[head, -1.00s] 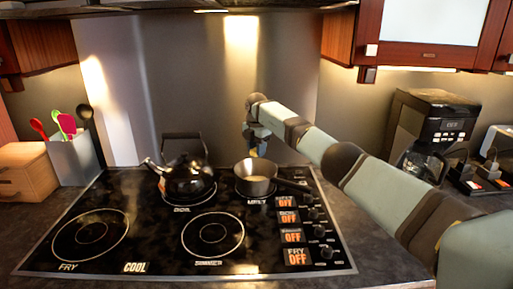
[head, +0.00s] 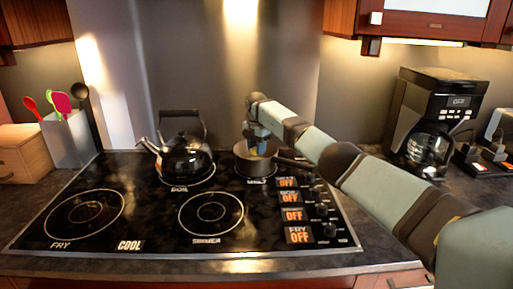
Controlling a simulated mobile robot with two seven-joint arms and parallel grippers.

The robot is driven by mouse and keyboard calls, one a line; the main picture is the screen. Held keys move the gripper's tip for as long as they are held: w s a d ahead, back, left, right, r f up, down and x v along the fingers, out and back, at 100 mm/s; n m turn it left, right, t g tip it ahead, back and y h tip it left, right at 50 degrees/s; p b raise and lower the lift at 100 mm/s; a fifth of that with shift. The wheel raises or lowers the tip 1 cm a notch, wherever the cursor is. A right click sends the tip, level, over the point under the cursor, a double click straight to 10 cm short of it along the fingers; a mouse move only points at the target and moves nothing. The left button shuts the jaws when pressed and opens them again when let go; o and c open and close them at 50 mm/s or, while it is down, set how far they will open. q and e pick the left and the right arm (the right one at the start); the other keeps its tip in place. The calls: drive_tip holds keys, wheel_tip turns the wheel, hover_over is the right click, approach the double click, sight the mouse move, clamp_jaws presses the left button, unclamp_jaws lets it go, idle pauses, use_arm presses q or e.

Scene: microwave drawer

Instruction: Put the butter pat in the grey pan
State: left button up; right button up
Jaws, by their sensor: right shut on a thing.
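The grey pan (head: 257,166) stands on the back right burner marked MELT, its dark handle pointing right. My right gripper (head: 262,148) reaches down into the pan's opening from above, fingers pointing down. It is shut on the butter pat, a small yellowish piece mostly hidden by the fingers and the pan rim. I cannot tell whether the pat touches the pan's bottom. My left gripper is not in view.
A black kettle (head: 186,158) stands on the burner left of the pan. The front burners (head: 211,212) are bare. Knobs with OFF displays (head: 297,235) line the right side. A coffee maker (head: 433,120) stands right, a utensil holder (head: 69,140) left.

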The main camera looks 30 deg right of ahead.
drive_tip(key=o, duration=1)
drive_tip(key=shift+r, duration=0.2)
wheel_tip(320, 180, up, 7)
drive_tip(key=p, duration=0.6)
drive_tip(key=shift+f, duration=0.15)
